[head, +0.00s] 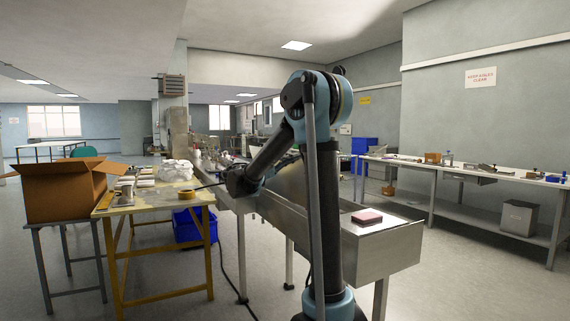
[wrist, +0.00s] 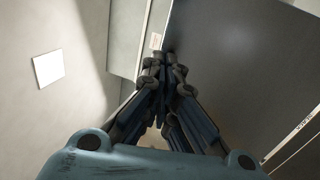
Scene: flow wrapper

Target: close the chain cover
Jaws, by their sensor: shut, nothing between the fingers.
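The chain cover appears to be the flat grey panel (head: 290,184) standing tilted up over the long metal machine bed, partly hidden behind my arm in the head view. In the wrist view a large dark grey panel (wrist: 245,65), probably the same cover, fills the right side. A pale strip with small lettering runs along its lower right edge. My gripper (wrist: 165,62) is shut and empty, its fingertips close to the panel's left edge. I cannot tell whether they touch it. In the head view the end of my arm is dark and small, left of the panel.
The metal bed (head: 385,255) extends toward me with a dark red block (head: 367,217) on it. A yellow-framed table (head: 150,207) with tape and stacked items stands left, beside an open cardboard box (head: 65,190). A long workbench (head: 460,172) lines the right wall.

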